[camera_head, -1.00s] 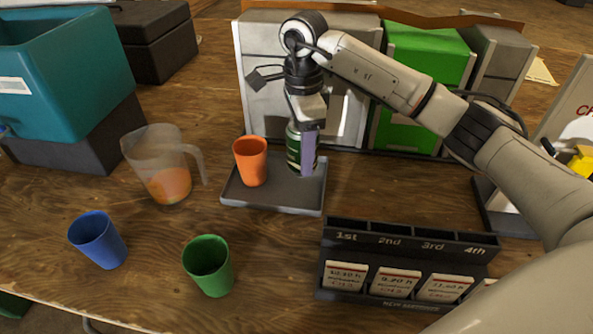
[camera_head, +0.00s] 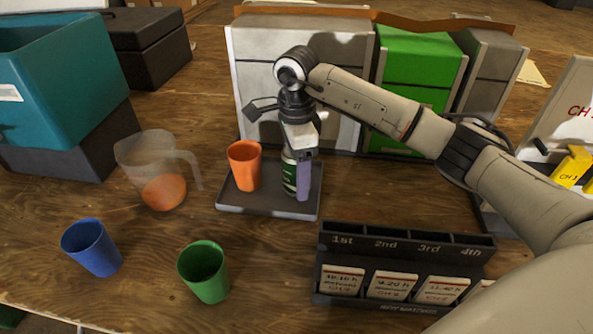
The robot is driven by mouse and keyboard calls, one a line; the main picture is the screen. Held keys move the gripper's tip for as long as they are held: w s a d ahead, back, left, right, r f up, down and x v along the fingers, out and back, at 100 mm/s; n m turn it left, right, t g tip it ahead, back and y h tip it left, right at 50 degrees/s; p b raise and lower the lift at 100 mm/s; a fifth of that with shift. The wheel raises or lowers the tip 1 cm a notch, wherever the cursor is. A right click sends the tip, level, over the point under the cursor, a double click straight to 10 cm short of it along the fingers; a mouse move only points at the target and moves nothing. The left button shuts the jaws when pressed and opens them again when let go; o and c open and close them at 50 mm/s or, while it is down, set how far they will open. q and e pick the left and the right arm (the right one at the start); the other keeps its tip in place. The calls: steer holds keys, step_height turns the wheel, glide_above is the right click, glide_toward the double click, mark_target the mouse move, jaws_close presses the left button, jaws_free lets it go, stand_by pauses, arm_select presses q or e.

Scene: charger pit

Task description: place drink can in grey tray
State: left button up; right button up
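The grey tray (camera_head: 262,203) lies on the wooden table near the middle of the view. The orange cup (camera_head: 245,166) stands upright on its left side. The drink can (camera_head: 289,173), dark green with a pale band, is upright at the right part of the tray. My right gripper (camera_head: 301,178) points down over the can, with a purple-grey finger in front of it. The fingers appear closed around the can, which is partly hidden by them. Whether the can's base touches the tray is hard to tell. My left gripper is not in view.
A clear jug (camera_head: 160,170) with orange liquid, a blue cup (camera_head: 92,248) and a green cup (camera_head: 204,271) stand left and in front. A labelled rack (camera_head: 400,265) stands at front right. Grey and green boxes (camera_head: 415,75) stand behind the tray.

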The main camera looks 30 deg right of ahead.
step_height(320, 180, up, 12)
steer(key=shift+r, duration=0.1)
stand_by(0.5)
